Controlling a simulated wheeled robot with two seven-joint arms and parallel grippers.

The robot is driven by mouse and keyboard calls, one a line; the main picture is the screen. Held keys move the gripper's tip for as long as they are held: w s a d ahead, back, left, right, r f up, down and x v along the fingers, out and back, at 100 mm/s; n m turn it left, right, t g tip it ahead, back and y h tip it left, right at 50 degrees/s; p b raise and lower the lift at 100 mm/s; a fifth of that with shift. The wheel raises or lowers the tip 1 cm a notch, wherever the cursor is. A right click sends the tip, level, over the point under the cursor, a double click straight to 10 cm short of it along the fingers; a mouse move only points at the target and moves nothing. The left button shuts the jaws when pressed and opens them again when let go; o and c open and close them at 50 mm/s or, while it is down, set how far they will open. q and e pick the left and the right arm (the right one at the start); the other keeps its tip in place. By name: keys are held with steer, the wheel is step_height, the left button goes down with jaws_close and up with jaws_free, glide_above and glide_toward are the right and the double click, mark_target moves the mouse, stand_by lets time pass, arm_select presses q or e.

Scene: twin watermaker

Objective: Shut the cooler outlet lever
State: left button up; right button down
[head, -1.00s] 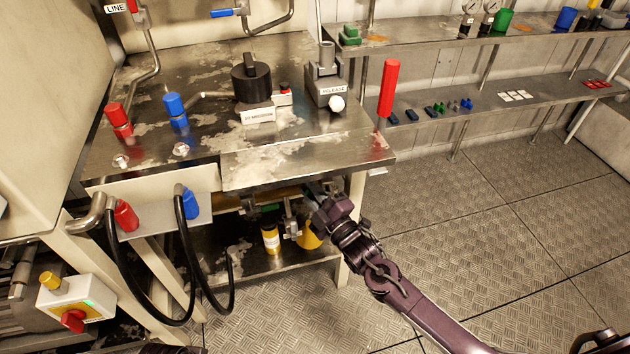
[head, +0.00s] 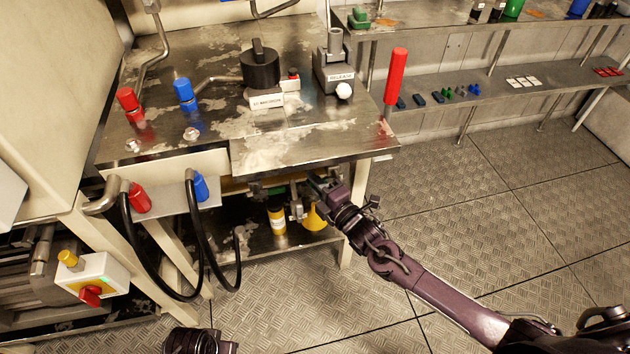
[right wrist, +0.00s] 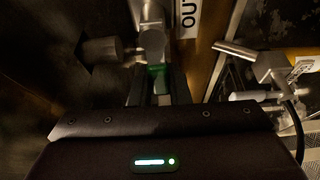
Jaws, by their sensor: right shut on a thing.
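My right gripper (head: 315,184) is just under the front edge of the steel bench, near its right end. In the right wrist view the fingers (right wrist: 158,92) are shut on a small green lever (right wrist: 157,73) below a metal pipe fitting (right wrist: 151,35). A white label reading "OU", cut off by the frame edge, is beside the fitting. Whether the lever stands along or across its pipe is hard to tell. A dark part of my left arm (head: 200,342) shows at the bottom edge of the head view; its jaws cannot be made out.
The steel bench (head: 290,150) overhangs my right gripper. Below it stand a yellow bottle (head: 277,221) and a yellow funnel (head: 314,218). Black hoses (head: 197,262) hang at the left. A red handle (head: 396,76) rises at the bench's right end. The floor to the right is clear.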

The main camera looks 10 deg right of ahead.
steer(key=shift+f, duration=0.1)
steer(key=c, duration=1.4)
jaws_free()
steer(key=shift+o, duration=0.2)
